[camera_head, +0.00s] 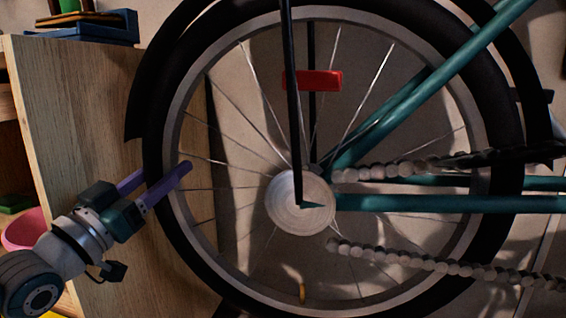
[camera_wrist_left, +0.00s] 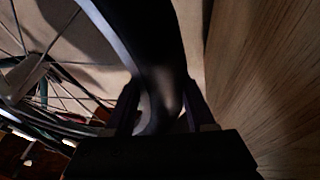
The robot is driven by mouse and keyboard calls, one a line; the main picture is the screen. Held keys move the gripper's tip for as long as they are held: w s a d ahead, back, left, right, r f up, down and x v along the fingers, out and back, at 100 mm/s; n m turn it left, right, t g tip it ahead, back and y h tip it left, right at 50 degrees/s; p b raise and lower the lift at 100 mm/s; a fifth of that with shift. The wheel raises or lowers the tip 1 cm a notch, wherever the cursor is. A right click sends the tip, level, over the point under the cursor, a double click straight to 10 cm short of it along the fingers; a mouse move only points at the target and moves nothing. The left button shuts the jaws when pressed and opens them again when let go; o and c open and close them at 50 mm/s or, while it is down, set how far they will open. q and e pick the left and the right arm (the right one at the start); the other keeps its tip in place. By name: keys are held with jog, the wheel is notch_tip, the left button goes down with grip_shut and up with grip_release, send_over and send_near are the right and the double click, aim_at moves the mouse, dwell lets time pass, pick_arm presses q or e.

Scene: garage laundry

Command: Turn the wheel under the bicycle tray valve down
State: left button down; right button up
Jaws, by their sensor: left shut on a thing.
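The bicycle wheel fills the middle of the head view, with a black tyre (camera_head: 153,150), a pale rim (camera_head: 176,120) and a round silver hub (camera_head: 299,202). A small yellow-orange piece, seemingly the valve (camera_head: 302,292), sits at the bottom inner edge of the rim. My left gripper (camera_head: 160,182) comes in from the left with its purple fingers on either side of the tyre, shut on the wheel. In the left wrist view the dark tyre (camera_wrist_left: 163,60) passes between the fingers (camera_wrist_left: 160,108). My right gripper is not in view.
A wooden cabinet (camera_head: 85,110) stands close to the wheel's left side. A blue tray (camera_head: 95,30) lies on top of it. A pink bowl (camera_head: 25,229) is at the lower left. Teal frame tubes (camera_head: 430,203), a chain (camera_head: 440,266) and a red reflector (camera_head: 314,80) are near the wheel.

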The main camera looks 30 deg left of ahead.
pick_arm(q)
jog(key=shift+f, duration=0.15)
jog(key=shift+c, duration=1.3)
grip_release()
jog(key=shift+s+p, duration=0.3)
jog(key=shift+s, duration=0.05)
jog(key=p+v, duration=0.2)
jog(key=v, duration=0.7)
jog(key=shift+p, duration=0.3)
jog(key=shift+f, duration=0.1)
